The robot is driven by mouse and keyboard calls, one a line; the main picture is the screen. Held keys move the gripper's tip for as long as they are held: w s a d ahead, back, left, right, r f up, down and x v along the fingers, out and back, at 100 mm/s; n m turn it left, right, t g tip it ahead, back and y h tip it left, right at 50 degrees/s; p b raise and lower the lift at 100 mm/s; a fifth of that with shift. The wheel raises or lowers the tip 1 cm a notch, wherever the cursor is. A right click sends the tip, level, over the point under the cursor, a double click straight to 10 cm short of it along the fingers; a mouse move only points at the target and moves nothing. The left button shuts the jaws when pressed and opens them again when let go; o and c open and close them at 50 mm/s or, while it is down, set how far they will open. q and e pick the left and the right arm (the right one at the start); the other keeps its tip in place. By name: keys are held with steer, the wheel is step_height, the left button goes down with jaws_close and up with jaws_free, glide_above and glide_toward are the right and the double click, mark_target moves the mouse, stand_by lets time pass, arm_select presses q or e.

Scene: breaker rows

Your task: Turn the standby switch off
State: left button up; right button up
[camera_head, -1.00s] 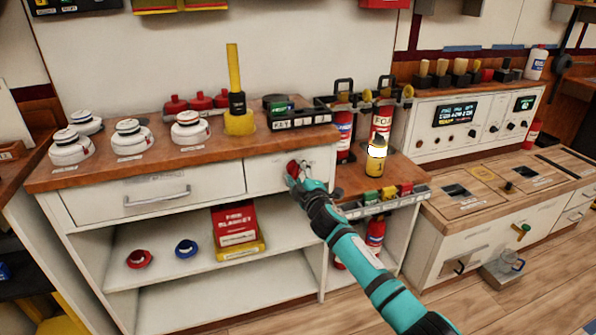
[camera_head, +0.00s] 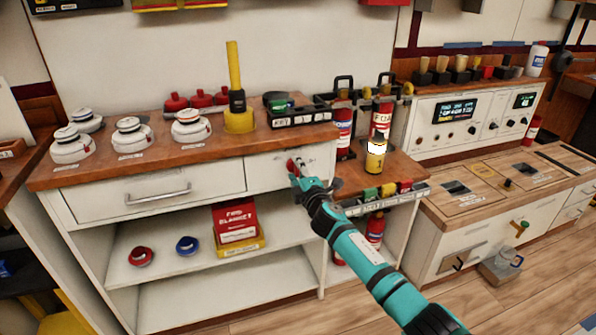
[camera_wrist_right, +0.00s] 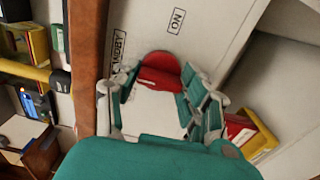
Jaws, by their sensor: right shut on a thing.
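The standby switch is a red rotary knob (camera_head: 292,166) on the white front panel at the right end of the wooden-topped cabinet. In the right wrist view the red knob (camera_wrist_right: 158,72) sits between my teal fingers, beside printed labels; one reads "ON" (camera_wrist_right: 177,21) and one, partly hidden, seems to read "STANDBY" (camera_wrist_right: 117,50). My right gripper (camera_head: 298,173) is shut on the knob, with its fingers on either side (camera_wrist_right: 155,90). The fingers hide part of the knob, and I cannot tell its exact angle. My left gripper is not in view.
A drawer with a metal handle (camera_head: 157,198) is left of the panel.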

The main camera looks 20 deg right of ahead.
steer(key=o, duration=1.2)
steer(key=shift+c, duration=0.2)
steer(key=s, duration=1.2)
steer(key=shift+d, duration=0.15)
